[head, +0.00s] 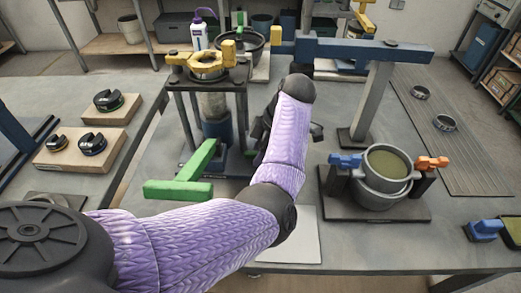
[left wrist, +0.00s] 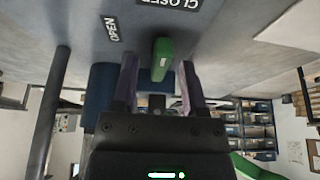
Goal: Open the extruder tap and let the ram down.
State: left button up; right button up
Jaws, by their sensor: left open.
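The extruder stands left of centre in the head view, with a yellow ring (head: 206,64) on top, a pale cylinder (head: 214,104) and a blue lower part (head: 218,129). A green lever (head: 199,160) with a crossbar (head: 178,191) sticks out at its front left. My left gripper (left wrist: 158,70) is open in the left wrist view. A short green handle, seemingly the tap (left wrist: 161,58), shows between its fingers, with a gap on each side; I cannot tell whether they touch it. OPEN and CLOSED labels are beside it. In the head view my purple-sleeved arm hides the tap and most of the gripper.
A pot (head: 387,161) with blue and orange clamps stands on the right. A blue-armed press (head: 372,49) stands behind it. Wooden blocks (head: 77,149) with dark round parts lie at left. A spray bottle (head: 199,31) is at the back. The ribbed mat (head: 457,150) is mostly clear.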

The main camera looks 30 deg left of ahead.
pick_arm(q)
jog(key=c, duration=0.7)
grip_shut()
pick_arm(e)
jog(key=shift+a, duration=0.3)
jog(key=shift+a, duration=0.15)
